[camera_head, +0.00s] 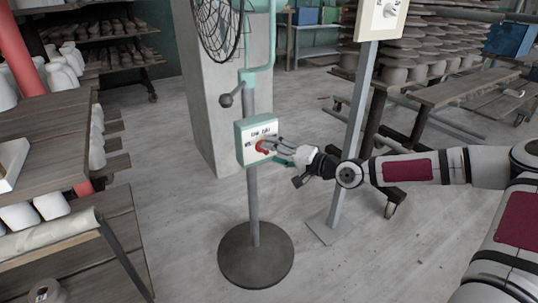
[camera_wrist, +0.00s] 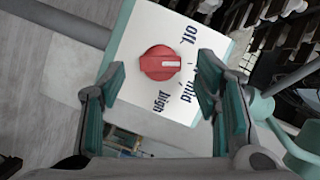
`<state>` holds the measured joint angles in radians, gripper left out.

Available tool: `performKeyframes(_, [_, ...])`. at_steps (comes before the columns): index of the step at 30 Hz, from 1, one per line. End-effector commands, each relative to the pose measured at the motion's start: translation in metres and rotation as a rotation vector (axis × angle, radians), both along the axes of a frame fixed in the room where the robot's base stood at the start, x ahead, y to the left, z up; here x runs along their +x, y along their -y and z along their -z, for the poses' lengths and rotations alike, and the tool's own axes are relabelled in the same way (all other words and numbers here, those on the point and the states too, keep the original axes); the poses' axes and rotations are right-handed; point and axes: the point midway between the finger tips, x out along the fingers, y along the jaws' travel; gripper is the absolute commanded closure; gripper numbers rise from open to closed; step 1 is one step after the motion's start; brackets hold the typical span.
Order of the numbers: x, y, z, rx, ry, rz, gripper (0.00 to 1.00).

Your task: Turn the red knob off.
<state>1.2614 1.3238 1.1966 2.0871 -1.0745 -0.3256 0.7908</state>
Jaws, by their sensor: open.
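The red knob (camera_wrist: 158,63) is on the white face of a control box (camera_wrist: 135,35) with a green edge. Its white mark points to the right in the wrist view. In the head view the box (camera_head: 243,128) stands on a grey post, and the red knob (camera_head: 262,146) shows beside my fingertips. My gripper (camera_wrist: 158,82) is open, with one finger on each side of the knob, and gaps show between fingers and knob.
The post has a round dark base (camera_head: 256,270). A caged fan (camera_head: 218,25) is above the box. Another post with a white box (camera_head: 382,18) stands behind my gripper. A wooden shelf (camera_head: 55,140) with white pots is at left. The floor around the base is clear.

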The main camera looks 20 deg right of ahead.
Motion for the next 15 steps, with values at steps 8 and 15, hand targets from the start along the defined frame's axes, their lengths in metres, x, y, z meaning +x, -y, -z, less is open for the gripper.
performKeyframes(8, [0.019, -0.013, 0.004, -0.001, 0.001, 0.0, 0.43])
performKeyframes(15, [0.021, -0.014, 0.004, 0.0, 0.0, 0.0, 0.43])
